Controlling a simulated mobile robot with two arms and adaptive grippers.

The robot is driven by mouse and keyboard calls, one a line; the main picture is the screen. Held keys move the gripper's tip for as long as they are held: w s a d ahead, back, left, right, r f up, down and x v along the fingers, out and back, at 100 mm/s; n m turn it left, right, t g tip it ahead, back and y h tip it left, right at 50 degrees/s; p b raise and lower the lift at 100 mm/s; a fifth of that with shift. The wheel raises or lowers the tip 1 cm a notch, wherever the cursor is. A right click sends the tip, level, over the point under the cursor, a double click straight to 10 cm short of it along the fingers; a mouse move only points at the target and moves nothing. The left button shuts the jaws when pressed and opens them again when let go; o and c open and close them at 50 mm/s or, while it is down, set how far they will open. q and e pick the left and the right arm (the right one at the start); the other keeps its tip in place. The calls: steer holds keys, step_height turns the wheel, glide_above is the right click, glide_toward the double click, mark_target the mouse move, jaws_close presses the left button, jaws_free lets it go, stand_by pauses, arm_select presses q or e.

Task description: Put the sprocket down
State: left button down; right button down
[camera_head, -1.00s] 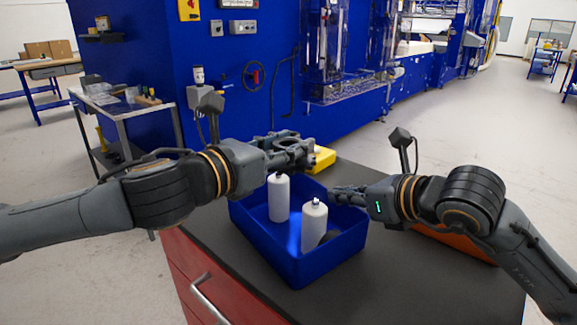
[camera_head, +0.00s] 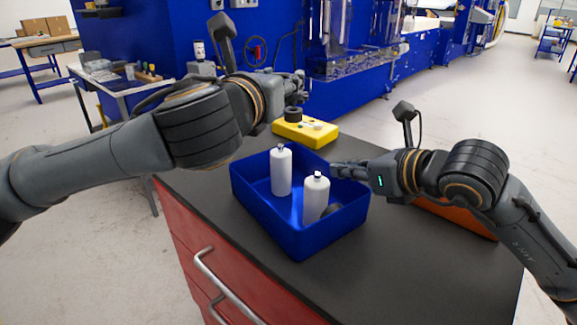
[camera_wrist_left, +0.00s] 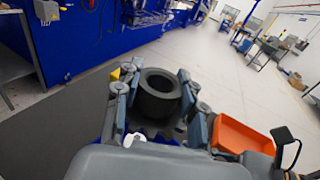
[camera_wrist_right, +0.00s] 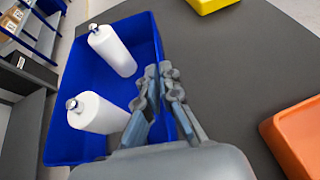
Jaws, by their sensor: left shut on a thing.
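The sprocket, a dark thick ring with a round hole (camera_wrist_left: 158,92), sits between the fingers of my left gripper (camera_wrist_left: 158,88) in the left wrist view. The gripper is shut on it. In the head view my left gripper (camera_head: 296,88) is above and behind the blue bin, near a yellow block (camera_head: 312,132). My right gripper (camera_head: 345,171) is over the right side of the blue bin. In the right wrist view its fingertips (camera_wrist_right: 161,70) are together with nothing between them.
An orange tray (camera_head: 455,218) lies under my right arm.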

arm_select(q)
step_height(320, 180, down, 8)
steer(key=shift+r, duration=0.1)
stand_by(0.4)
steer(key=shift+f, duration=0.55)
steer(key=shift+f, duration=0.1)
